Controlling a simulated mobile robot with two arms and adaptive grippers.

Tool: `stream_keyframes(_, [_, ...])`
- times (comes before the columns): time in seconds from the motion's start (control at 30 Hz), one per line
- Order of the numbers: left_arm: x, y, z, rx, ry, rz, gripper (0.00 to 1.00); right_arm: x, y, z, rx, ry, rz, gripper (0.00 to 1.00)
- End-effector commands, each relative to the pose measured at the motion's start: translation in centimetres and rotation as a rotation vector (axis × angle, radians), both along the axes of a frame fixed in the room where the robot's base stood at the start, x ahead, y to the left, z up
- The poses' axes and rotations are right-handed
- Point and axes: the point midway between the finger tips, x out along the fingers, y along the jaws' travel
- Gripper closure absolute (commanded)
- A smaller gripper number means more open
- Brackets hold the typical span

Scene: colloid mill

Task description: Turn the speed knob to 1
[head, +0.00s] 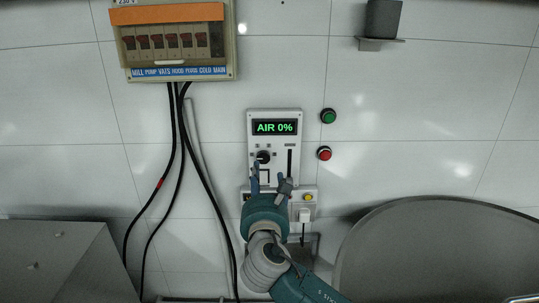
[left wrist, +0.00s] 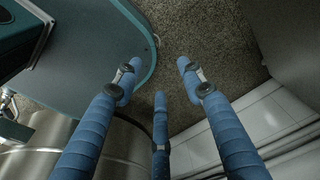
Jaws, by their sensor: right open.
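The control panel (head: 250,130) is on the white tiled wall, with a green-lit display (head: 274,127) reading "AIR 0%". A dark round speed knob (head: 263,157) sits below the display on the left of the panel. I cannot read its setting or small markings. A vertical dark slot (head: 290,160) is to its right. My right gripper (head: 269,174) is open just below the knob, its blue fingers pointing up at the panel. I cannot tell whether they touch the knob. My left gripper (left wrist: 158,75) shows only in the left wrist view, open and empty above the speckled floor.
A green button (head: 328,116) and a red button (head: 324,153) are right of the panel. A breaker box (head: 231,45) hangs at upper left with black cables (head: 178,130) running down. A big dark round vessel (head: 440,255) is at lower right, a metal box (head: 60,265) lower left.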

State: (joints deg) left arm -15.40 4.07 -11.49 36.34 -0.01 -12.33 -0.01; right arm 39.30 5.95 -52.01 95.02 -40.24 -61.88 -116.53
Motion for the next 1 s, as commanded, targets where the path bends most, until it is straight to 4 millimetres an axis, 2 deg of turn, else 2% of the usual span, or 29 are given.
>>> stream_keyframes(0.17, [-2.9, 0.5, 0.6, 0.008, 0.04, 0.0, 0.6, 2.3, -0.1, 0.2, -0.001, 0.001, -0.002, 0.49])
stream_keyframes(0.3, [-5.5, 1.3, 1.1, 0.018, 0.077, -0.003, 0.6, 4.9, -0.1, 0.3, -0.001, 0.001, -0.003, 0.49])
stream_keyframes(0.4, [-6.3, 1.6, 1.4, 0.022, 0.087, -0.003, 0.6, 6.6, 0.0, 0.2, -0.001, 0.001, -0.003, 0.49])
stream_keyframes(0.53, [-5.7, 1.6, 1.7, 0.02, 0.077, -0.003, 0.6, 8.4, 0.0, 0.1, 0.0, 0.001, -0.001, 0.49])
stream_keyframes(0.7, [-2.7, 1.2, 2.0, 0.016, 0.037, -0.002, 0.6, 9.9, 0.0, 0.0, 0.001, 0.0, -0.001, 0.49])
stream_keyframes(0.8, [-1.8, 0.9, 2.1, 0.011, 0.023, -0.002, 0.6, 10.3, 0.0, 0.0, 0.002, 0.0, 0.0, 0.49])
stream_keyframes(1.0, [-2.7, 0.6, 2.0, 0.008, 0.037, 0.0, 0.6, 10.5, 0.0, -0.1, 0.002, 0.0, 0.0, 0.49])
